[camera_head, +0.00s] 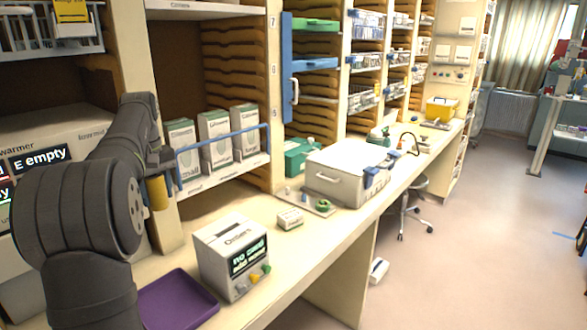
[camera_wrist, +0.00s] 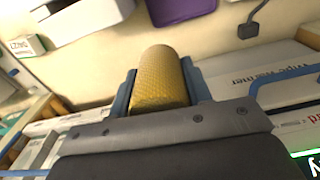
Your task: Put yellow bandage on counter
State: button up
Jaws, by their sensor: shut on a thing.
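The yellow bandage (camera_wrist: 160,78) is a textured roll held between the two jaws of my gripper (camera_wrist: 160,92) in the wrist view. In the head view, the bandage (camera_head: 158,193) shows in part below my gripper (camera_head: 158,170), at the left, in front of the shelf with white cartons. The long beige counter (camera_head: 300,243) runs from the lower left to the back right. In the wrist view, bare counter (camera_wrist: 105,72) shows beyond the bandage, which appears held above it. My arm hides part of the counter's near end.
A purple tray (camera_head: 180,303) and a boxy device with a screen (camera_head: 232,257) stand on the near counter. A small carton (camera_head: 290,219) and a large white case (camera_head: 345,176) stand farther along. A blue rail (camera_head: 225,137) fronts the carton shelf. Clear counter lies around the small carton.

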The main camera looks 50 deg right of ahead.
jog(key=s+d+f+m, duration=0.1)
jog(key=s+d+m, duration=0.25)
jog(key=d, duration=0.45)
jog(key=s+d+m, duration=0.2)
jog(key=s+d, duration=0.3)
jog(key=d, duration=0.3)
jog(key=s+d+f, duration=1.2)
jog(key=s+f, duration=0.1)
jog(key=s, duration=0.3)
jog(key=shift+n, duration=0.35)
jog(key=w+f, duration=0.2)
jog(key=w, duration=0.2)
jog(key=w+f, duration=0.2)
jog(key=w, duration=0.1)
jog(key=w+f, duration=0.3)
jog(key=w, duration=0.1)
jog(key=shift+w+a, duration=0.3)
jog(key=shift+a, duration=0.1)
jog(key=shift+f, duration=1.95)
jog(key=shift+f, duration=0.1)
jog(key=o, duration=1)
